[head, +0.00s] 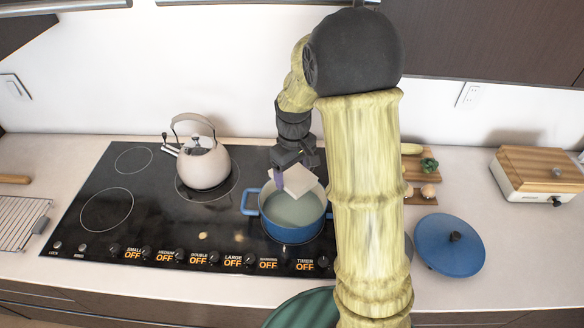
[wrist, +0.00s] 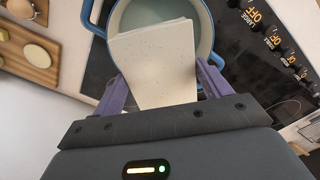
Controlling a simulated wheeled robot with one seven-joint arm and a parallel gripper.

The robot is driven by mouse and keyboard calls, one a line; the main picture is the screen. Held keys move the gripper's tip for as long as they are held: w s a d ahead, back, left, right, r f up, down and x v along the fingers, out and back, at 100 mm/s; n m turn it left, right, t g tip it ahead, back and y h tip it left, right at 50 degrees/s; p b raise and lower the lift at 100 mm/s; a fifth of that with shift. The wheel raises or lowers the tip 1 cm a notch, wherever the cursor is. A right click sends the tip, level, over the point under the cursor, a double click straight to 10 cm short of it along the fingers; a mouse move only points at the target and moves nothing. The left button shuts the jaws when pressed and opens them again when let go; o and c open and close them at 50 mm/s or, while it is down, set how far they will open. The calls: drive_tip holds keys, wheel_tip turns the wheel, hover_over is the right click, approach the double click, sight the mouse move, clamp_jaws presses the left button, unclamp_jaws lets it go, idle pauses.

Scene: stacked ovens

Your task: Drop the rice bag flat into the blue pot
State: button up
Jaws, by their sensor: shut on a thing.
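The blue pot (head: 290,226) stands on the black stovetop, with a pale inside that looks filled with light liquid. It also shows at the top of the wrist view (wrist: 206,20). My gripper (head: 294,180) is over the pot's back part. Its purple fingers (wrist: 163,90) are shut on the rice bag (wrist: 157,60), a flat whitish rectangle. The bag (head: 300,180) is tilted and extends over the pot opening. Whether its lower edge touches the pot or the liquid, I cannot tell. My arm hides the area just right of the pot.
A whitish kettle (head: 203,163) stands on the stovetop left of the pot. A blue lid (head: 450,245) lies on the counter at the right. A wooden board (wrist: 28,52) with food lies beside the stove. A toaster-like box (head: 540,175) stands far right.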

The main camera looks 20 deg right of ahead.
drive_tip(key=shift+f+b, duration=2.9)
drive_tip(key=shift+f, duration=1.75)
drive_tip(key=b, duration=0.3)
hover_over(293, 216)
drive_tip(key=shift+f, duration=2.35)
drive_tip(key=shift+w, duration=0.1)
drive_tip(key=o, duration=1.1)
drive_tip(key=shift+s, duration=0.2)
drive_tip(key=shift+c, duration=0.2)
drive_tip(key=shift+w+r, duration=0.1)
